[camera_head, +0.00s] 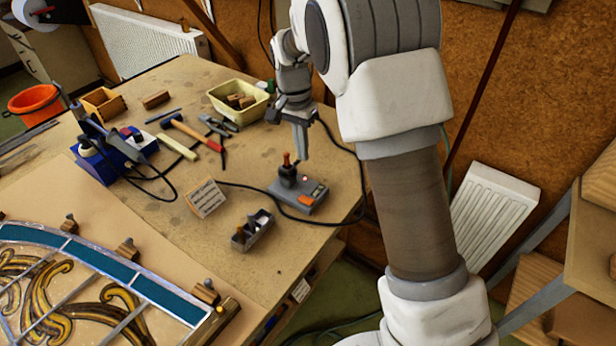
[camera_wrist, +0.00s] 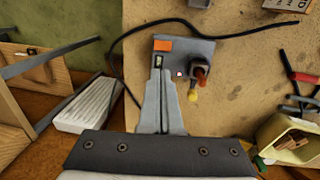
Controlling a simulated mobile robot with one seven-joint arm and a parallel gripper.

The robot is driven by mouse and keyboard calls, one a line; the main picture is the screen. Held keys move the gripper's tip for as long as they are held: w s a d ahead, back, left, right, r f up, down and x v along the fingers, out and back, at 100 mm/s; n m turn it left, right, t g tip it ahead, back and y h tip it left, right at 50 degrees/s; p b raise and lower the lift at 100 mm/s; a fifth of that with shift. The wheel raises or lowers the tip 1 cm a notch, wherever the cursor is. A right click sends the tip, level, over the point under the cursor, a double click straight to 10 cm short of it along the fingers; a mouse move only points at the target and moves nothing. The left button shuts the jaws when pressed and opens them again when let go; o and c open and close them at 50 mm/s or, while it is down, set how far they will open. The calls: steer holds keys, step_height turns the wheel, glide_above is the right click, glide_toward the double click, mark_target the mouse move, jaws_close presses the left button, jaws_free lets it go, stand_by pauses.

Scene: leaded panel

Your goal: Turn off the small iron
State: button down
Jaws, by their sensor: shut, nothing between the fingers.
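The small iron (camera_head: 287,163) has an orange-brown handle and stands upright in a holder on a grey box (camera_head: 283,193). It also shows in the wrist view (camera_wrist: 200,78), beside my fingers. The box (camera_wrist: 182,46) carries an orange block and a small dark switch (camera_wrist: 158,61). A small light (camera_head: 305,178) on the box looks red. My gripper (camera_head: 303,157) points down, shut and empty, above the box's far side. In the wrist view its fingertips (camera_wrist: 162,73) overlap the box close to the switch. I cannot tell whether they touch it.
A black cable (camera_head: 343,150) loops around the box. The leaded panel (camera_head: 95,268) lies at front left.

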mark_target(309, 200)
steer(key=shift+r+p, duration=0.15)
steer(key=shift+p, duration=0.55)
steer(key=shift+f, duration=0.2)
steer(key=f, duration=0.4)
steer(key=d+f+p, duration=0.1)
steer(key=f, duration=0.4)
steer(key=s+f+p, duration=0.1)
steer(key=f, duration=0.3)
steer(key=shift+d+f, duration=0.2)
steer(key=shift+f, duration=0.15)
steer(key=shift+f, duration=0.1)
